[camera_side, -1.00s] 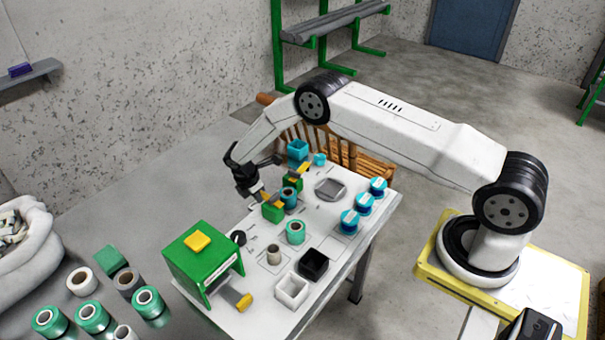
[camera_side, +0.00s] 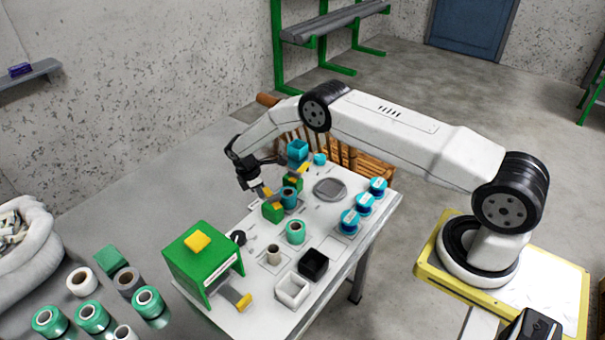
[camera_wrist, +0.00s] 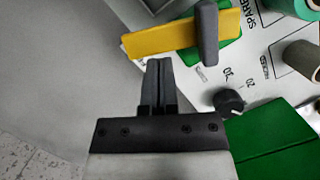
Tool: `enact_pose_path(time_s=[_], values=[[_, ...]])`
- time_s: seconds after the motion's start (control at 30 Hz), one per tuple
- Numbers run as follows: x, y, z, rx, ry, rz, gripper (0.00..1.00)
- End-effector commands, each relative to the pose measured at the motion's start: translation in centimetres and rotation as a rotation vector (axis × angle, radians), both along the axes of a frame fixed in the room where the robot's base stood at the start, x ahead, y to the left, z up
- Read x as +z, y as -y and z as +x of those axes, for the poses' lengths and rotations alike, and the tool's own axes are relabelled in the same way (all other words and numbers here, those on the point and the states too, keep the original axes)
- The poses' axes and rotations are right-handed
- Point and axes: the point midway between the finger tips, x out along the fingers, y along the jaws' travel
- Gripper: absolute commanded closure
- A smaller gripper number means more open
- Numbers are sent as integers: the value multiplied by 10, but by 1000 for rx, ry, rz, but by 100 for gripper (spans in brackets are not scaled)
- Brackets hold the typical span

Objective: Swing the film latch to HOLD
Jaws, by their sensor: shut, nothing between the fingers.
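The film latch appears to be the yellow bar (camera_wrist: 165,40) with an upright grey post (camera_wrist: 208,35), mounted on a green block; the post stands right of my fingertips in the wrist view. In the side view the green block (camera_side: 272,213) is in the middle of the table's far-left edge, and my gripper (camera_side: 258,188) is just above it. My gripper (camera_wrist: 158,65) is shut and empty, its tips close to the bar's near edge. I cannot tell whether they touch it. No HOLD mark is readable.
A black knob (camera_wrist: 230,102) sits near the latch. A green box with a yellow top (camera_side: 203,262) stands at the near left. A teal spool (camera_side: 289,196) is close beside the latch block. Blue-and-white spools (camera_side: 364,203), a black bin (camera_side: 313,263) and a white bin (camera_side: 291,290) stand farther right.

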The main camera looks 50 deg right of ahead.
Motion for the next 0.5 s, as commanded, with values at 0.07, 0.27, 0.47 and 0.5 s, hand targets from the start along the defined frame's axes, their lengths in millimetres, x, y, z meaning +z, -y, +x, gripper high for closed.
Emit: enact_pose_path(time_s=[0.07,0.27,0.47,0.5], values=[[0,5,1,-76,0,0,100],[0,14,0,-267,0,0,100],[0,23,-2,-458,-2,0,100],[0,25,-2,-496,-1,0,100]])
